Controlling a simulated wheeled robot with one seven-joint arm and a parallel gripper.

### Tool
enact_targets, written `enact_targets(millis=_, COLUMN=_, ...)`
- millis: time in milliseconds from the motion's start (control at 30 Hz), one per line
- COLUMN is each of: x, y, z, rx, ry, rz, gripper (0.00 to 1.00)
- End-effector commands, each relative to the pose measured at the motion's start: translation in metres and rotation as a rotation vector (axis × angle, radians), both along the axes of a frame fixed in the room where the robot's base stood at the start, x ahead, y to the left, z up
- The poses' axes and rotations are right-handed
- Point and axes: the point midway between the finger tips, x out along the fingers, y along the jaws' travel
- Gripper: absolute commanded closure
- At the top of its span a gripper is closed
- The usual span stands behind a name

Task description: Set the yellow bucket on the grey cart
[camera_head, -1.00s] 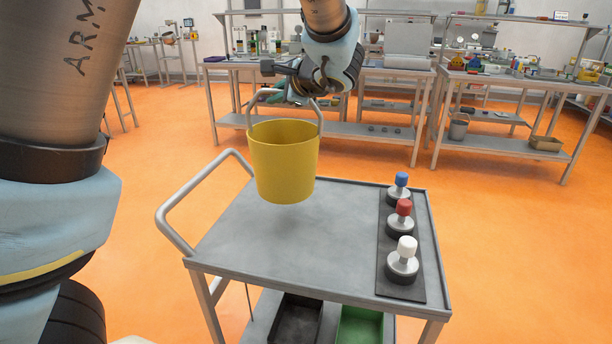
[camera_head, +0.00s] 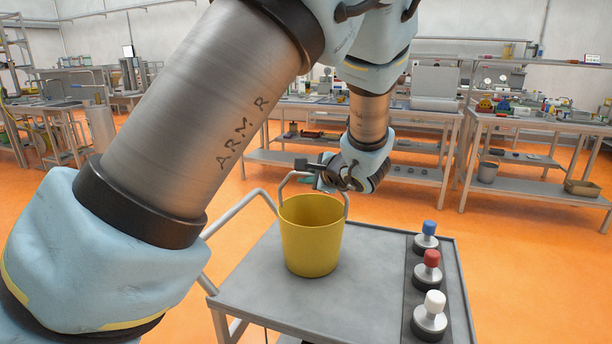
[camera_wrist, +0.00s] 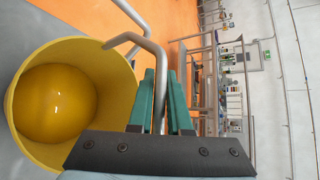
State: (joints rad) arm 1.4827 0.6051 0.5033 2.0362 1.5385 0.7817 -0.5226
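The yellow bucket (camera_head: 311,240) is upright over the left-middle part of the grey cart's top (camera_head: 375,290). Its base looks at or very near the surface; I cannot tell for sure whether it touches. Its grey wire handle stands up. My gripper (camera_head: 322,180) is above the bucket at the top of the handle, partly hidden by my wrist. In the wrist view the green fingers (camera_wrist: 164,95) are closed around the handle bar, and the bucket (camera_wrist: 110,105) opens toward the camera at left, showing its shiny inside bottom.
On the cart's right side a dark strip holds a blue-topped knob (camera_head: 427,235), a red-topped knob (camera_head: 429,268) and a white-topped knob (camera_head: 431,315). The cart's push rail (camera_head: 240,212) is at left. Workbenches (camera_head: 410,112) stand behind, across open orange floor.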

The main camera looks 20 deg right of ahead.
Motion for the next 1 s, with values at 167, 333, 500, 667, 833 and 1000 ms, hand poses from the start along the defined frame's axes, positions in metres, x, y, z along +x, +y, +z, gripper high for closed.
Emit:
enact_targets(millis=167, x=0.0, y=0.0, z=0.0, rx=0.0, ry=0.0, rz=0.0, gripper=0.63)
enact_targets(millis=333, x=0.0, y=0.0, z=0.0, rx=0.0, ry=0.0, rz=0.0, gripper=0.55)
enact_targets(millis=500, x=-0.001, y=-0.001, z=0.001, rx=0.0, ry=-0.001, rz=-0.001, gripper=0.55)
enact_targets(millis=667, x=-0.015, y=-0.003, z=0.006, rx=-0.004, ry=0.0, rz=-0.003, gripper=0.55)
enact_targets(millis=833, x=-0.047, y=-0.007, z=0.019, rx=-0.005, ry=0.0, rz=-0.005, gripper=0.55)
enact_targets(millis=1000, x=-0.079, y=-0.01, z=0.033, rx=-0.004, ry=0.0, rz=-0.004, gripper=0.55)
